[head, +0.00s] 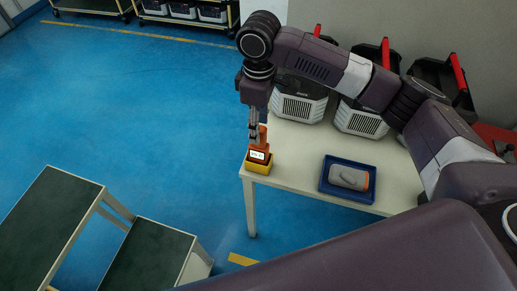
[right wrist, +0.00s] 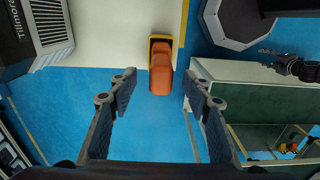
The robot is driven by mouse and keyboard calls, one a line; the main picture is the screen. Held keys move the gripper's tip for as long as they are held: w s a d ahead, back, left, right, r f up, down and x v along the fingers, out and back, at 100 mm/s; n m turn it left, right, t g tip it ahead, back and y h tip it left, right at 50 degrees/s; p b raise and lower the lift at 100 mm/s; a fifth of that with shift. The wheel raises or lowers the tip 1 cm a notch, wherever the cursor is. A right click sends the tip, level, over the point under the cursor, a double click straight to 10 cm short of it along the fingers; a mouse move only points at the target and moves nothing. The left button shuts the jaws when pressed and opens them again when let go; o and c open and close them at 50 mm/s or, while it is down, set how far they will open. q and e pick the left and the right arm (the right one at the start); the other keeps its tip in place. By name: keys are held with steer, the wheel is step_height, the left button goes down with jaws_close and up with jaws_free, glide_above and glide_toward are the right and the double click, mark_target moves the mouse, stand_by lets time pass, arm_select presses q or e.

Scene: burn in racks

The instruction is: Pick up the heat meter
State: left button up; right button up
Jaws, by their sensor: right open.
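The heat meter (head: 259,145) is an orange handheld device with a small lit white display. It stands upright in a yellow holder (head: 258,166) at the near left corner of the white table. My right gripper (head: 254,125) is just above it, pointing down. In the right wrist view, the orange heat meter (right wrist: 161,73) shows between the two open fingers, with clear gaps on both sides. The fingers hold nothing. A small dark jointed part at the right edge of that view looks like my left gripper (right wrist: 283,61); its opening is unclear.
A blue tray (head: 323,186) with a grey and orange device (head: 349,178) lies to the right on the table. Large white and black units (head: 298,104) stand behind. Green-topped steps (head: 150,257) stand at the lower left.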

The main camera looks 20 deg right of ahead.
mark_target(259, 148)
step_height(259, 148, down, 5)
steer(key=shift+r+p, duration=0.1)
steer(key=shift+p, duration=0.6)
steer(key=shift+f, duration=0.45)
arm_select(q)
steer(key=shift+w+d+r, duration=0.1)
steer(key=shift+w+r, duration=0.35)
steer(key=shift+w, duration=0.2)
steer(key=shift+w+r, duration=0.45)
steer(key=shift+w, duration=0.15)
arm_select(e)
steer(key=c, duration=0.5)
arm_select(q)
steer(key=shift+s, duration=0.5)
arm_select(e)
steer(key=shift+s, duration=0.1)
jaws_close()
